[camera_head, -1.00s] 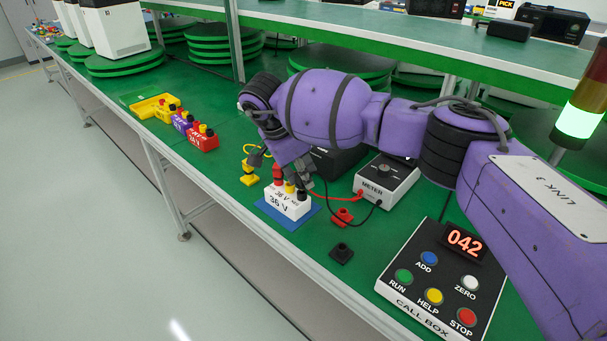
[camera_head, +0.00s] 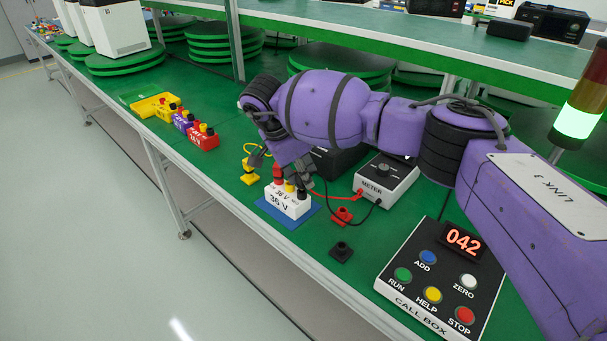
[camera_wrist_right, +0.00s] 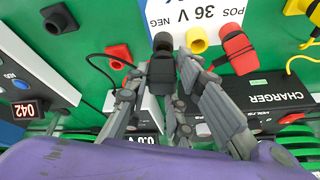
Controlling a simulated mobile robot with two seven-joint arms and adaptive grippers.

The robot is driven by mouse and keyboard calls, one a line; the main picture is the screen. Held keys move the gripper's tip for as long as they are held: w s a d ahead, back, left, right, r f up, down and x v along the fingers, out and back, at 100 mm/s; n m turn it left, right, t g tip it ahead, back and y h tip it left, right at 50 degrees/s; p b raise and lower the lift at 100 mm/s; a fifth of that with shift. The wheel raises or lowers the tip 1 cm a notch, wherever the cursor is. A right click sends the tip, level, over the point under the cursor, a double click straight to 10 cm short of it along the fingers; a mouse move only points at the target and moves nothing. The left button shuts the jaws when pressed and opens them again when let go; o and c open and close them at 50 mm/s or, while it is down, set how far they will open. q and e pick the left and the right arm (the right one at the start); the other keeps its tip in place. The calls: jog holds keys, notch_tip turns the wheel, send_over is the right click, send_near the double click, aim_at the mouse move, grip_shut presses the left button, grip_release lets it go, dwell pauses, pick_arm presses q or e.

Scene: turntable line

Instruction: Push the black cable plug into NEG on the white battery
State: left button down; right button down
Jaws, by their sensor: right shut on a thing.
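The white battery (camera_head: 288,207) marked 36 V stands on a blue mat (camera_head: 262,208) at the table's front edge. Its top carries a red plug (camera_head: 278,174), a yellow post (camera_head: 290,187) and the black NEG post (camera_head: 302,194). My right gripper (camera_wrist_right: 165,92) is shut on the black cable plug (camera_wrist_right: 162,76), right beside the battery. In the right wrist view the plug lines up with the black post (camera_wrist_right: 162,43) and seems to meet it. I cannot tell how far in it sits. In the head view my wrist largely hides the plug. My left gripper is not in view.
The meter (camera_head: 387,180) stands right of the battery, with red and black cables. A red holder (camera_head: 342,216) and a black holder (camera_head: 341,252) lie in front of it. The call box (camera_head: 440,285) is at the near right. A yellow holder (camera_head: 250,172) stands left of the battery.

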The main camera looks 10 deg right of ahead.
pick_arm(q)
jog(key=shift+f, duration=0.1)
pick_arm(e)
jog(key=shift+f, duration=0.85)
dwell(0.8)
dwell(0.8)
jog(key=c, duration=1.5)
grip_release()
jog(key=shift+o, duration=0.2)
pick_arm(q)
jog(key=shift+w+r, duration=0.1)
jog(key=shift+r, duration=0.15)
pick_arm(e)
jog(key=shift+r+p, duration=2.15)
jog(key=shift+r, duration=1.6)
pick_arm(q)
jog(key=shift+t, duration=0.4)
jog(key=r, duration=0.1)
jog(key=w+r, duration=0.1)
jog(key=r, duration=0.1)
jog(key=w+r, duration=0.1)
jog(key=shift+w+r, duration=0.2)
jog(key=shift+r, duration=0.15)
